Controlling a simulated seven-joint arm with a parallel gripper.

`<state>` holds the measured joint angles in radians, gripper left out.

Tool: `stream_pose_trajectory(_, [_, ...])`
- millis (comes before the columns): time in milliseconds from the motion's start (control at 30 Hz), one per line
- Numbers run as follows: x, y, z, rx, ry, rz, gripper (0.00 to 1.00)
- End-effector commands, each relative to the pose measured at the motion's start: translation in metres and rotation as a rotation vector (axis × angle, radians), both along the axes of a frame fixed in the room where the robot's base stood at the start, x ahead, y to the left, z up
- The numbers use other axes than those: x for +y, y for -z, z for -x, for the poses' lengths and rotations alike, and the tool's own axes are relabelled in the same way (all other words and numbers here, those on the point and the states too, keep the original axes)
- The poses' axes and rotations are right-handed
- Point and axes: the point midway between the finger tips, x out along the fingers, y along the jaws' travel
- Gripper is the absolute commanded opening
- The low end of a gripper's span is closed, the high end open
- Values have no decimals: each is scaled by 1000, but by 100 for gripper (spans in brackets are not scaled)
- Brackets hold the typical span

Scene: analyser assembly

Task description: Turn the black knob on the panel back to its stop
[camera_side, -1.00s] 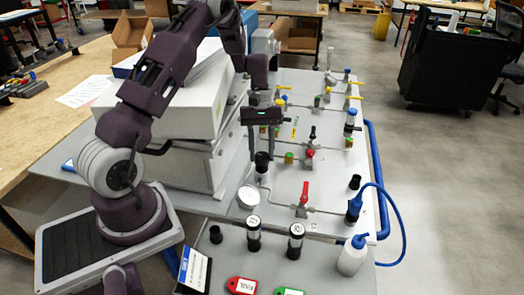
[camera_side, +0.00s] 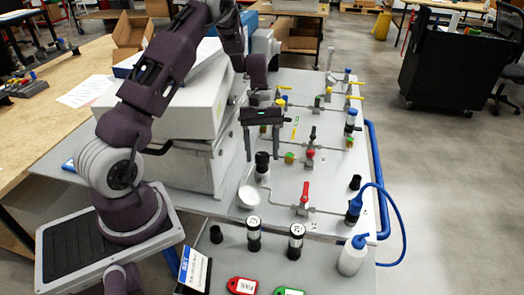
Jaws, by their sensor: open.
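The black knob (camera_side: 262,161) stands upright on the light grey panel (camera_side: 335,180), on a fitting near the panel's left side. My gripper (camera_side: 261,150) points down over it, with its two fingers apart. One finger is to the left of the knob and the other to the right, both near its top. The fingers look clear of the knob, but their exact height and any contact cannot be told from this view.
A red-handled valve (camera_side: 304,193) and a smaller red-handled one (camera_side: 310,154) stand right of the knob. A white round dish (camera_side: 248,197) lies just in front. Large white boxes (camera_side: 190,160) stand close on the left.

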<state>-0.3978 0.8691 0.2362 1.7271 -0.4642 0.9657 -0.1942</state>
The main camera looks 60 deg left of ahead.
Motion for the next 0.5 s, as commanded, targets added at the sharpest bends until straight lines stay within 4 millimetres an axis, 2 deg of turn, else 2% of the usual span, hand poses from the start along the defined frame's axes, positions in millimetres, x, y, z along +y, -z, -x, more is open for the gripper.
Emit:
stream_pose_trajectory(67, [2,-4,-1,-1,0,-1,59])
stream_pose_trajectory(333, [20,-52,-10,-3,0,-2,59])
stream_pose_trajectory(500, [25,-65,-12,0,-1,-1,59])
